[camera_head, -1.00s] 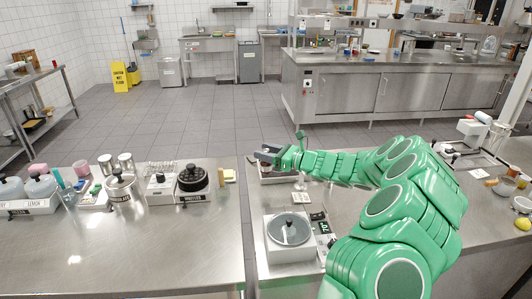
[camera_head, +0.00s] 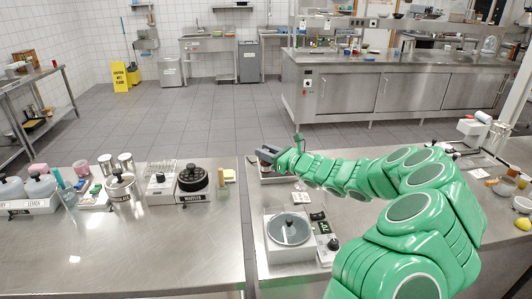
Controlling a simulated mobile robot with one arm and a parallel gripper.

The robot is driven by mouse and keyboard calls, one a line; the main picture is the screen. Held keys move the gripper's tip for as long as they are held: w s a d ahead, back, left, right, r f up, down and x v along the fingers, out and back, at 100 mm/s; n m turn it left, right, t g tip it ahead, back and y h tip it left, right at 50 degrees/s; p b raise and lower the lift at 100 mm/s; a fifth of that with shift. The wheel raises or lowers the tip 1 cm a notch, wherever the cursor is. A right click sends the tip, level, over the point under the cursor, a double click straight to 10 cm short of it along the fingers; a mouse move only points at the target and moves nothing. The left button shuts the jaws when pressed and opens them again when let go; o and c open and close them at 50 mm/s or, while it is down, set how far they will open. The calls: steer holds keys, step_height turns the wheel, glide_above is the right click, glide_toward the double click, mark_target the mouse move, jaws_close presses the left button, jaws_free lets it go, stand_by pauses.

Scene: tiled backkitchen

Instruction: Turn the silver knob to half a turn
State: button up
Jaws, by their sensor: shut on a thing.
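My gripper (camera_head: 267,155), dark at the end of my green arm, is low over a small metal appliance (camera_head: 266,180) on the right-hand steel counter. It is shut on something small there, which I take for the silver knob. The knob itself is not distinct: the jaws and wrist cover it, and the view is far off. Its turn angle cannot be read.
A white appliance with a round grey lid (camera_head: 289,229) and a black knob (camera_head: 333,243) stands nearer on the same counter. A waffle maker (camera_head: 193,178) stands on the left counter (camera_head: 150,245), across a narrow gap. Small items lie farther right.

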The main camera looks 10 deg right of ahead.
steer(key=shift+m+t+h, duration=1.2)
steer(key=shift+h, duration=0.3)
steer(key=shift+a+m+t+h, duration=0.1)
steer(key=shift+m+t+h, duration=0.2)
steer(key=shift+m+h, duration=0.15)
steer(key=shift+m+t+h, duration=0.7)
steer(key=shift+m+h, duration=0.25)
steer(key=shift+h, duration=0.5)
steer(key=shift+m+t+h, duration=0.3)
steer(key=shift+m+h, duration=0.5)
steer(key=shift+h, duration=0.4)
steer(key=shift+m+h, duration=1)
steer(key=shift+h, duration=0.6)
steer(key=shift+m+h, duration=0.6)
steer(key=shift+h, duration=0.3)
steer(key=o, duration=0.9)
steer(key=shift+d+n+y, duration=0.2)
steer(key=shift+n+y, duration=0.1)
steer(key=shift+y, duration=0.1)
